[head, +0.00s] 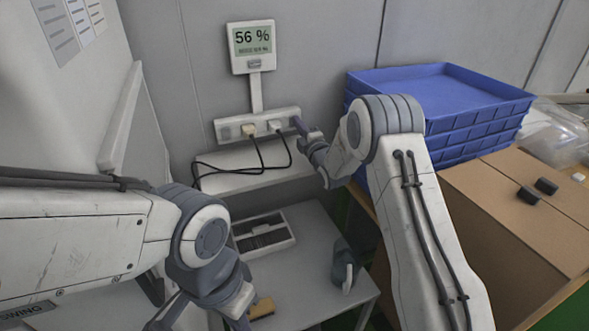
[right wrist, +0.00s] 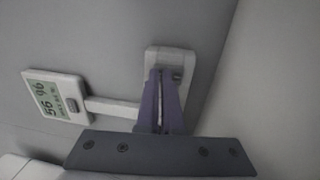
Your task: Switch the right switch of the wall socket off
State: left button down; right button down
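The white wall socket strip (head: 228,129) is mounted on the grey wall below the display, with a beige plug (head: 249,130) and a white plug (head: 275,126) in it. My right gripper (head: 298,124) is at the strip's right end. In the right wrist view its purple fingers (right wrist: 160,74) lie side by side with only a thin gap line, shut and empty, over the strip's end (right wrist: 170,56). The fingers hide the right switch, and contact cannot be told. My left gripper is low at the bottom edge, partly cut off, away from the socket.
A display reading 56 % (head: 252,41) hangs above the strip. Black cables (head: 262,160) run down from the plugs across a white ledge (head: 225,181). Stacked blue crates (head: 440,84) and cardboard boxes (head: 510,225) stand right. A small table (head: 318,235) holds a dark tray (head: 263,236).

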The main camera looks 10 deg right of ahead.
jog(key=shift+s, duration=0.35)
jog(key=b+v, duration=0.4)
jog(key=v, duration=1)
jog(key=s+a+r+m+g+p, duration=0.3)
jog(key=s+a+m+g+p, duration=0.1)
jog(key=s+a+g+p, duration=0.1)
jog(key=s+a+r+m+g+h+p, duration=0.1)
jog(key=s+a+r+m+g+p, duration=0.2)
jog(key=s+a+p, duration=0.4)
jog(key=shift+s+r+m+g+h+p, duration=0.3)
jog(key=shift+s+m+g, duration=0.3)
jog(key=shift+s+g, duration=0.6)
jog(key=s+d+m+g+h, duration=0.2)
jog(key=s+m+g, duration=0.3)
jog(key=s, duration=2)
jog(key=g, duration=0.3)
jog(key=shift+s+r+m, duration=0.3)
jog(key=shift+s, duration=0.05)
